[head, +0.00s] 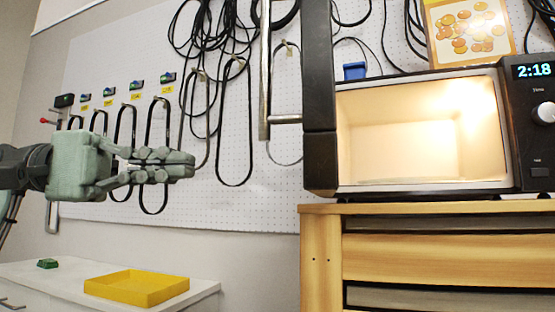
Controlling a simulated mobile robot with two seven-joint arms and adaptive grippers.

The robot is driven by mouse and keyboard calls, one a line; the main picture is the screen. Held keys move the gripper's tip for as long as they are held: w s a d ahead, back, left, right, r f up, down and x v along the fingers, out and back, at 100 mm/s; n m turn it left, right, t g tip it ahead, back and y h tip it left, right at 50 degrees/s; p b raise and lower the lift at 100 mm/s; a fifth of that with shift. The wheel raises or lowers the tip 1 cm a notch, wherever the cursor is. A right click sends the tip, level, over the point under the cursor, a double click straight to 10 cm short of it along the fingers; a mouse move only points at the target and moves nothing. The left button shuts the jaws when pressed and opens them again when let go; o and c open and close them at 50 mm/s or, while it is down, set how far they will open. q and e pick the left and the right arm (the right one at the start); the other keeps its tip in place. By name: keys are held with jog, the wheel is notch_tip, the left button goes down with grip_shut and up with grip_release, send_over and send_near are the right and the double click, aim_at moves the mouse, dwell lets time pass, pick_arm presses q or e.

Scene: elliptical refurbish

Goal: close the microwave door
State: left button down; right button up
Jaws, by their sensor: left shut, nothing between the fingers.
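The microwave (425,190) stands on a wooden cabinet at the right, with its lit, empty cavity (420,130) facing me. Its dark door (320,95) is swung wide open at the cavity's left side and shows nearly edge-on. A long metal handle (265,75) sticks out on the door's left side. My left gripper (192,164) comes in from the left, with its fingers together and nothing between them. It is in the air left of the door and lower than most of the handle, apart from both. My right gripper is not in view.
The wooden cabinet (322,250) with drawers carries the microwave. A pegboard (250,120) with hanging black cables and belts is behind. A yellow tray (136,287) and a small green block (48,263) lie on a white surface at lower left. A picture card (470,30) stands on the microwave.

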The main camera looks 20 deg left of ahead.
pick_arm(q)
jog(key=p, duration=0.3)
send_near(308, 107)
jog(key=w+d+f, duration=0.4)
jog(key=w, duration=0.1)
jog(key=shift+d, duration=0.85)
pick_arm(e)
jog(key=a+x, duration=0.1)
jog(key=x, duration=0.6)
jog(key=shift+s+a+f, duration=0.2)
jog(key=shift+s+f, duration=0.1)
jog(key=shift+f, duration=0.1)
pick_arm(q)
jog(key=shift+d, duration=0.15)
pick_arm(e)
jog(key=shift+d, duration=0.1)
